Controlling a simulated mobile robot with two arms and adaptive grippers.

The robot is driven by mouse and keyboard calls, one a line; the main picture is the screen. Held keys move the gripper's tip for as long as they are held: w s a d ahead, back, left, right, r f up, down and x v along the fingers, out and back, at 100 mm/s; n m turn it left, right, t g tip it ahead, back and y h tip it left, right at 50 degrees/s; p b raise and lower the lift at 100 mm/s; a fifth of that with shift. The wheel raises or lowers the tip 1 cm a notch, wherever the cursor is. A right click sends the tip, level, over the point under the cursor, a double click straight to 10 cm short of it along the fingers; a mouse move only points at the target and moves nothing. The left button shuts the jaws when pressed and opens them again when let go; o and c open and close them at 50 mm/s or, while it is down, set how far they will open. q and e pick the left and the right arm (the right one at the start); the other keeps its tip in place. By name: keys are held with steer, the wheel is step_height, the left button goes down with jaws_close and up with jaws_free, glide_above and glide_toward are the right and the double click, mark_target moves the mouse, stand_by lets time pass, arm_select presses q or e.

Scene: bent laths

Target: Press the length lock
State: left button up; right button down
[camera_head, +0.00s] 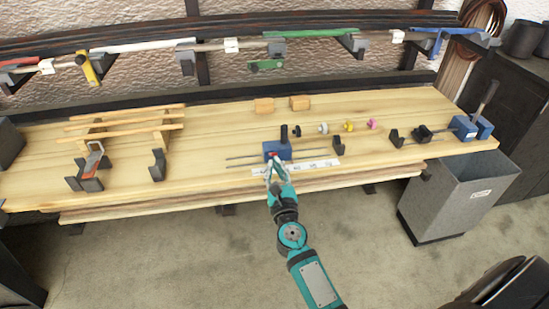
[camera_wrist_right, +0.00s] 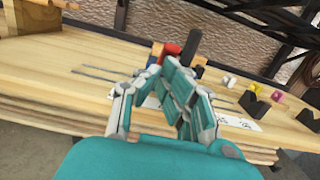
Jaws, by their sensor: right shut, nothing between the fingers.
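A blue block-shaped device (camera_head: 278,149) with a black upright post sits on the workbench, on thin dark rods, near the front middle. A small red part (camera_head: 273,155) shows on its front side. My right gripper (camera_head: 273,162) is shut and empty, with its fingertips at the red part; I cannot tell whether they touch. In the right wrist view the gripper (camera_wrist_right: 165,75) covers much of the blue device. The red part (camera_wrist_right: 172,49) and the black post (camera_wrist_right: 192,46) show just beyond the fingers. My left gripper is not in view.
A white marked strip (camera_head: 310,166) lies in front of the device. A dark notched holder (camera_head: 338,146) stands to its right. Small knobs (camera_head: 349,126) and two wooden blocks (camera_head: 264,105) sit behind. A wooden lath rack (camera_head: 125,125) stands left, a grey bin (camera_head: 460,195) right.

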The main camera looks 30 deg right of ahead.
steer(key=shift+w+d+r+p, duration=0.1)
steer(key=shift+w+r+p, duration=0.25)
steer(key=shift+r+p, duration=0.25)
steer(key=shift+w+d+r+p, duration=0.15)
steer(key=shift+w+r+p, duration=0.3)
steer(key=shift+r, duration=0.35)
steer(key=shift+w+d+r+p, duration=0.1)
steer(key=shift+w+r+p, duration=0.2)
steer(key=shift+r+p, duration=0.3)
steer(key=shift+s, duration=0.1)
steer(key=r+v, duration=0.1)
steer(key=v, duration=1)
steer(key=shift+s+f, duration=0.4)
steer(key=shift+f, duration=0.1)
steer(key=shift+a, duration=0.15)
